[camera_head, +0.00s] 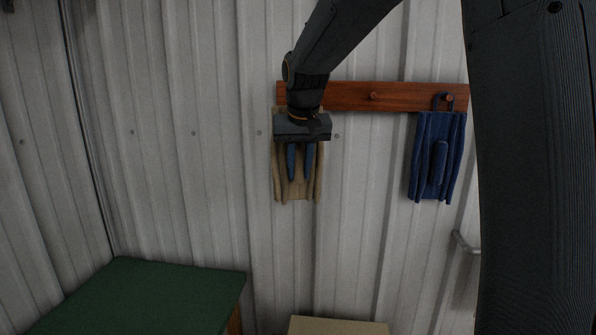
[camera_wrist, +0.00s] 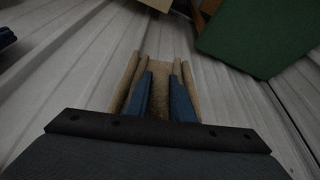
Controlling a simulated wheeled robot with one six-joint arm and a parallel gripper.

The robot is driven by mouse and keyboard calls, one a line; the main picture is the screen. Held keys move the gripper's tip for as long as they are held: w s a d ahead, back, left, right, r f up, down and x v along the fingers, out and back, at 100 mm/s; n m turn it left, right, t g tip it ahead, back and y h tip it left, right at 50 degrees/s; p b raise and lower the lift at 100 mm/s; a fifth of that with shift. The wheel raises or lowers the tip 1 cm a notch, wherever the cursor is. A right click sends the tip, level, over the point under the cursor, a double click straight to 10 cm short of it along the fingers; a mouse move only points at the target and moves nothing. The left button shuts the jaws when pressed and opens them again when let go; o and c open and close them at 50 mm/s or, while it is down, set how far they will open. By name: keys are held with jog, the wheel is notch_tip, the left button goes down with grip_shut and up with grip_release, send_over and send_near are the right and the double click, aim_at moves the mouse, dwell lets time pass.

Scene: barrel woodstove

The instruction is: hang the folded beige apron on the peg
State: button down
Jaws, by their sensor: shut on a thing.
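The beige apron (camera_head: 278,178) hangs upright against the corrugated wall, below the left end of a wooden peg rail (camera_head: 410,97). My gripper (camera_head: 299,177) is in front of it, blue fingers pointing down, shut on the apron. In the wrist view the apron (camera_wrist: 160,105) lies between and around the fingers of my gripper (camera_wrist: 161,74). My wrist covers the apron's top and the rail's left end, so I cannot tell whether a peg is there or whether a loop is on it. A bare peg (camera_head: 373,96) shows mid-rail.
A dark blue apron (camera_head: 424,158) hangs by its loop from the right peg (camera_head: 448,98). A green-topped piece (camera_head: 150,295) stands at lower left, and a beige box-like top (camera_head: 338,326) at the bottom. A grey handle or bracket (camera_head: 465,243) is at right. The wall left of the rail is clear.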

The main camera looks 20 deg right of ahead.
jog(key=shift+w+d+f+b, duration=0.1)
jog(key=shift+w+d, duration=0.25)
jog(key=shift+w, duration=0.45)
jog(key=shift+w+d+f+b, duration=0.1)
jog(key=shift+w+d, duration=0.2)
jog(key=shift+w, duration=0.45)
jog(key=shift+w+d+b, duration=0.1)
jog(key=shift+w+d, duration=0.25)
jog(key=shift+w, duration=0.45)
jog(key=shift+w+d+f, duration=0.15)
jog(key=shift+w+f, duration=0.2)
jog(key=shift+w, duration=0.05)
jog(key=shift+w+f, duration=0.1)
jog(key=shift+f, duration=0.1)
jog(key=c, duration=1.5)
grip_release()
jog(key=shift+d, duration=0.15)
jog(key=shift+c, duration=0.2)
jog(key=shift+o, duration=0.5)
jog(key=shift+r, duration=0.1)
